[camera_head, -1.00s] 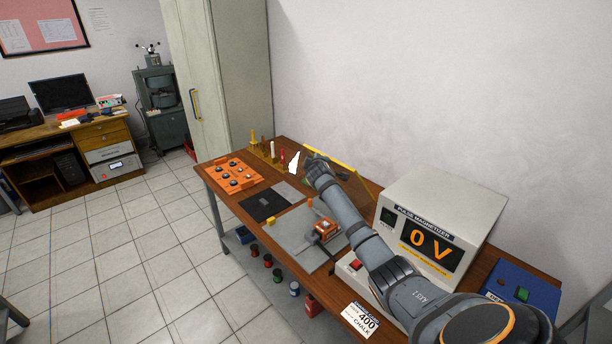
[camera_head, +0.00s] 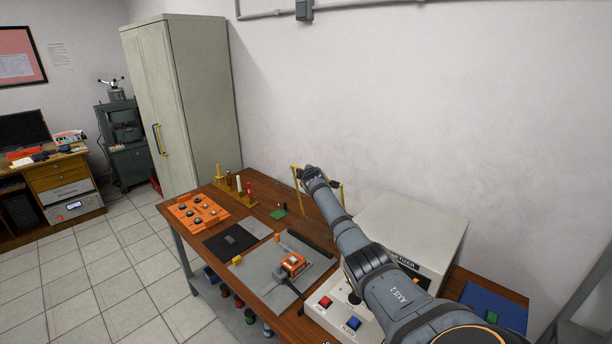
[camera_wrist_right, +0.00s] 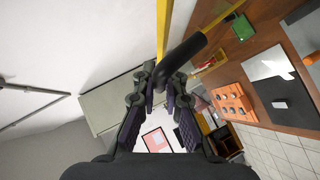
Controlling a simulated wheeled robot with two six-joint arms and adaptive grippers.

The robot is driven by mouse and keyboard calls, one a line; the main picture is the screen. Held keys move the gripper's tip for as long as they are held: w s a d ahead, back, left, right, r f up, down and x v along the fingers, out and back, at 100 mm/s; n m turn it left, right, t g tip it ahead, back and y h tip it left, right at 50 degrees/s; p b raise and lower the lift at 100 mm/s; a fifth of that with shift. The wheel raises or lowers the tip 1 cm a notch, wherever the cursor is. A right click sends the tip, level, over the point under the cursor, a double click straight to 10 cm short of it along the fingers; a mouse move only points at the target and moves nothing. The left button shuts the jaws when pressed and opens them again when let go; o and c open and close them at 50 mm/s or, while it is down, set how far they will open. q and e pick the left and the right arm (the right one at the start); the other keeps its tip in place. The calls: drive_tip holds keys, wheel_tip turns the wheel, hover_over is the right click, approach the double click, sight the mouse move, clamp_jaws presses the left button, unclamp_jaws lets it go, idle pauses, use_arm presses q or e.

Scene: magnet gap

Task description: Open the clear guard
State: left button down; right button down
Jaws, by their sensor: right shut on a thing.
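The clear guard (camera_head: 295,180) shows as a thin yellow frame standing up from the back of the bench near the wall; its clear pane is hard to make out. In the right wrist view its yellow edge (camera_wrist_right: 161,25) runs up from a black handle (camera_wrist_right: 185,58). My right gripper (camera_head: 309,174) is at the top of the frame in the head view. In the right wrist view its fingers (camera_wrist_right: 164,88) are shut on the black handle. My right arm hides part of the frame and the bench behind it. My left gripper is not in view.
The pulse magnetizer (camera_head: 415,222) stands under and behind my right arm. An orange block (camera_head: 293,264) sits on a grey plate. An orange tray (camera_head: 197,209) and a row of upright pieces (camera_head: 240,187) are at the far left. The wall is close behind the guard.

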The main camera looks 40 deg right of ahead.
drive_tip(key=c, duration=1.4)
unclamp_jaws()
drive_tip(key=v, duration=1.2)
drive_tip(key=shift+c, duration=0.4)
